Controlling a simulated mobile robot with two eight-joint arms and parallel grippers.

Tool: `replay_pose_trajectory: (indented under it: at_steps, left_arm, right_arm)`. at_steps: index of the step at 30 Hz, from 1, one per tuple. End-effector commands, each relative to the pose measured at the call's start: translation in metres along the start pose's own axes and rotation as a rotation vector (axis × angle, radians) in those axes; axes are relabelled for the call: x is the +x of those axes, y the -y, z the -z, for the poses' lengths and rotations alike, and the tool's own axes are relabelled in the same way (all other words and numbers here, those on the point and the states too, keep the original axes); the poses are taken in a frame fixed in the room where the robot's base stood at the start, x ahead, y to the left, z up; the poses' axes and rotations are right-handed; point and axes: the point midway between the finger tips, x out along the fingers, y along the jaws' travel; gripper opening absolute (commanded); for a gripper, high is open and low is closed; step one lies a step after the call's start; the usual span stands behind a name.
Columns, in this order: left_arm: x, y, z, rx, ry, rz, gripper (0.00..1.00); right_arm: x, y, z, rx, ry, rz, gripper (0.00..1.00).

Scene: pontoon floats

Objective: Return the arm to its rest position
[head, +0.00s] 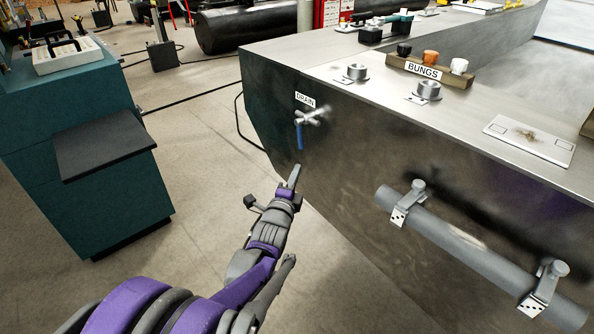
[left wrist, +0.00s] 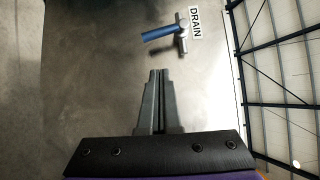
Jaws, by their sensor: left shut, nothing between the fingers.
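My left gripper (head: 293,177) is shut and empty, held in front of the dark metal side of the pontoon (head: 345,185). In the left wrist view its two fingers (left wrist: 158,75) lie together with nothing between them. The drain valve (head: 306,117), with a silver cross-shaped body and a blue lever hanging down, sits on the pontoon side under a DRAIN label (head: 305,100). The gripper is below the valve and apart from it. The valve also shows in the left wrist view (left wrist: 181,36), beyond the fingertips. My right gripper is not in view.
A grey pipe (head: 470,250) in two clamps runs along the pontoon side at right. Bungs stand in a wooden rack (head: 430,71) on the deck. A teal cabinet (head: 85,150) with a dark shelf (head: 103,150) stands at left.

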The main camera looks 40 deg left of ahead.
Motion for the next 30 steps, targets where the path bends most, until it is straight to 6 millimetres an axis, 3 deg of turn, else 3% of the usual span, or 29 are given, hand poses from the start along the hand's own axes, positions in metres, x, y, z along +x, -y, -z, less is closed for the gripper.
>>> replay_pose_trajectory:
  at_steps: [13, 17, 20, 22, 25, 30]
  left_arm:
    - [0.000, 0.000, 0.001, -0.004, -0.001, -0.003, 0.00]
    - [-0.012, -0.007, 0.020, -0.094, -0.026, -0.074, 0.00]
    - [-0.040, -0.024, 0.054, -0.274, -0.055, -0.228, 0.00]
    - [-0.074, -0.041, 0.083, -0.436, -0.058, -0.382, 0.00]
    - [-0.135, -0.068, 0.117, -0.661, -0.011, -0.621, 0.00]
    - [-0.233, -0.104, 0.144, -0.910, 0.164, -0.940, 0.00]
  right_arm:
    - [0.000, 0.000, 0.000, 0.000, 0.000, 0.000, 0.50]
    - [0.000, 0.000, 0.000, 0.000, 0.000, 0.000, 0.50]
    - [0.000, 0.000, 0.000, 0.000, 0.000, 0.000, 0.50]
    - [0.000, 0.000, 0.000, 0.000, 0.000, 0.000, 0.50]
    - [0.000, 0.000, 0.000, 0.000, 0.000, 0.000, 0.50]
    - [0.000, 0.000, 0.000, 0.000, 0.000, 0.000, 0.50]
